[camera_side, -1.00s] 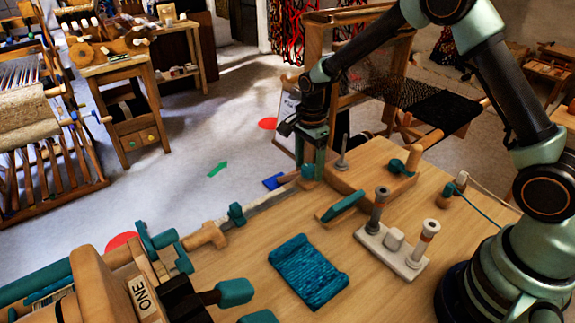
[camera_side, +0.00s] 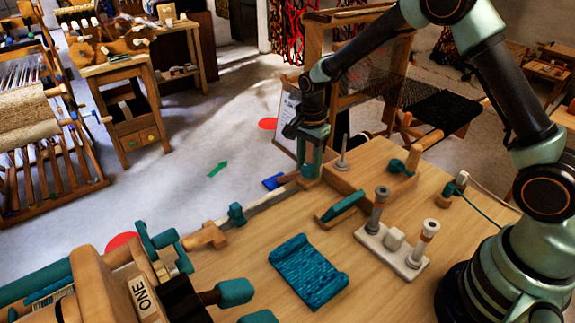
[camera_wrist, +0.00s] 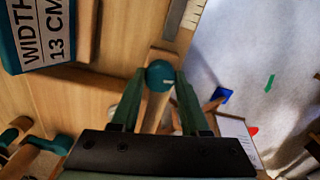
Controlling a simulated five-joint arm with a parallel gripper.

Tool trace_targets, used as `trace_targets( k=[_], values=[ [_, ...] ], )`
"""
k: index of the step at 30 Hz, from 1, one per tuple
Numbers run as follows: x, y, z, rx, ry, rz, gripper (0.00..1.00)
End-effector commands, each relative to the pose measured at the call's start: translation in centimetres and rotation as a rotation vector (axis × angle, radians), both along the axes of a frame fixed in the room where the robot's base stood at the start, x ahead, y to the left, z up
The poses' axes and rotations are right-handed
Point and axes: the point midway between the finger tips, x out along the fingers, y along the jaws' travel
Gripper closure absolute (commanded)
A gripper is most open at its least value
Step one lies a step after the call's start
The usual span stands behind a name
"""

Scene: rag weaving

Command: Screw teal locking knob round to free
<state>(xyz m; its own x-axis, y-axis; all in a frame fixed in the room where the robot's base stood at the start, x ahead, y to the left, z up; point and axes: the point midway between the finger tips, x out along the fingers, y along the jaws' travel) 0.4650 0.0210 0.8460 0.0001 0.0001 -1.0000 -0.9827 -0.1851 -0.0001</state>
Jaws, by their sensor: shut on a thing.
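The teal locking knob (camera_wrist: 160,75) is a round cap with a pale line on it. It sits at the end of a wooden block (camera_wrist: 155,100) in the wrist view. My gripper (camera_wrist: 156,84) points down at it, with one finger on each side, shut on the knob. In the side view my gripper (camera_side: 310,168) is at the far edge of the bench, beside a wooden block with a grey post. The fingers mostly hide the knob there.
A grey post (camera_side: 342,155) stands just right of my gripper. A teal-handled piece (camera_side: 343,206), a white stand with upright posts (camera_side: 392,248) and a folded teal cloth (camera_side: 308,270) lie on the bench. A box marked "WIDTH 13 CM" (camera_wrist: 40,35) is at upper left in the wrist view.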

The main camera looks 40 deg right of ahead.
Motion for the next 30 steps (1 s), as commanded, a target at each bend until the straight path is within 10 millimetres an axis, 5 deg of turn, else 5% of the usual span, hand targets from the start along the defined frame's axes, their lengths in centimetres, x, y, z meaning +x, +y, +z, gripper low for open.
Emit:
trace_targets(
  k=[30],
  values=[
    [-0.02,0.01,0.16,0.001,0.001,0.958,1.00]
  ],
)
